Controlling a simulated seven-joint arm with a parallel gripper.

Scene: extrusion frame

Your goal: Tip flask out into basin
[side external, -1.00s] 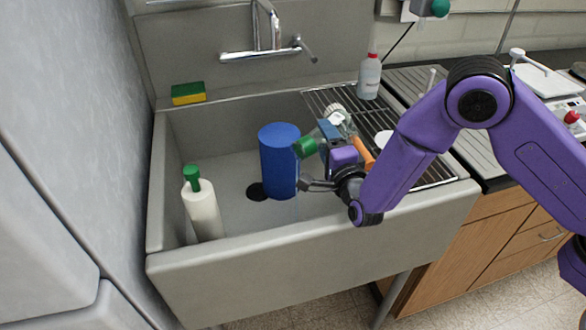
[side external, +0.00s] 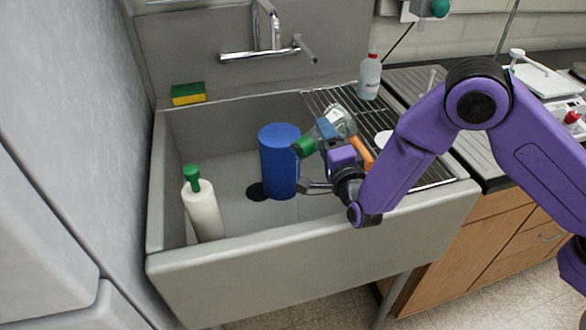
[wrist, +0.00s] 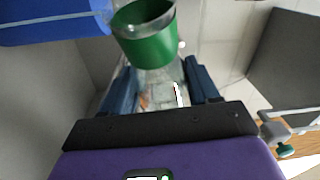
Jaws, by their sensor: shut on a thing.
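The flask is clear glass with a green neck band (side external: 304,147). My gripper (side external: 328,130) is shut on it, with blue fingers on both sides of the glass in the wrist view (wrist: 160,88). The flask lies tipped over the grey basin (side external: 228,172), its green neck end to the left and slightly lower than its clear body (side external: 340,121). In the wrist view the open green neck (wrist: 146,38) points away from my gripper. A faint pale vertical streak shows below the neck in the side view. I cannot tell how much is inside the flask.
A blue cylinder (side external: 279,163) stands in the basin close to the flask's neck. A white bottle with green cap (side external: 202,210) leans at the left. A wire rack (side external: 322,97) and a red-capped bottle (side external: 369,78) are at the right. A faucet (side external: 262,54) is behind.

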